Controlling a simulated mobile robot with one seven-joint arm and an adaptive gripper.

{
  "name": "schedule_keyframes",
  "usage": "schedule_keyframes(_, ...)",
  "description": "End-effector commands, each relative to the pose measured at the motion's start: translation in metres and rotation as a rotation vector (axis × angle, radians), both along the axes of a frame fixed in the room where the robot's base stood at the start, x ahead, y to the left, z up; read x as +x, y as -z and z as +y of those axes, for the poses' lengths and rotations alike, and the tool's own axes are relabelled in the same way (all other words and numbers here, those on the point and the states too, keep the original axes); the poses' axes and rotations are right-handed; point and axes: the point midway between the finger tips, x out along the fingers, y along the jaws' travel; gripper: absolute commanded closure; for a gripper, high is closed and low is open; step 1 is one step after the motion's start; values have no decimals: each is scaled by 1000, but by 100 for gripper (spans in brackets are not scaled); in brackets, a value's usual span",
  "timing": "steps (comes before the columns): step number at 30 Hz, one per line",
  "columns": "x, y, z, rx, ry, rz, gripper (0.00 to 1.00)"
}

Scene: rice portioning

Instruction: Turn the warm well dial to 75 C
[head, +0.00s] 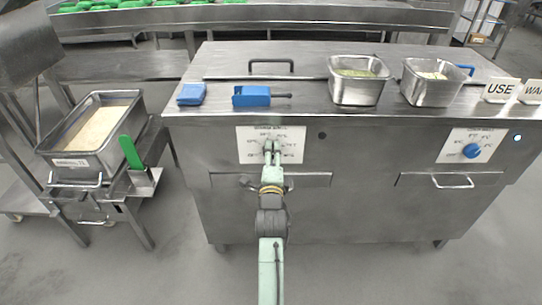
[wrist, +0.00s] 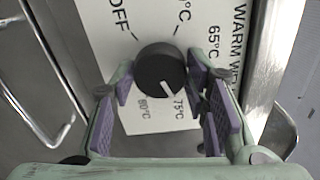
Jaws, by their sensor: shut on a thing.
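The warm well dial (wrist: 158,66) is a round black knob on a white label plate in the wrist view. Its white pointer aims down and right, at the 75 °C mark.
A second plate with a blue dial (head: 472,151) is at the right. Bar handles (head: 453,184) stick out below the plates. Two steel pans (head: 357,82) and blue items (head: 251,96) stand on the counter (head: 300,108). A rice pan (head: 97,164) is on a stand at left.

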Motion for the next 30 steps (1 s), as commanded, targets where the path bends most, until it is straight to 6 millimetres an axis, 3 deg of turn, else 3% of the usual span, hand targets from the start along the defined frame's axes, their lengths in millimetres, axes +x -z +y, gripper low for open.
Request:
schedule_keyframes(9, 0, 0, 0, 98, 0, 0, 86)
schedule_keyframes(23, 0, 0, 0, 112, 0, 0, 86)
schedule_keyframes(24, 0, 0, 0, 112, 0, 0, 58)
schedule_keyframes(30, 0, 0, 0, 111, 0, -1, 44)
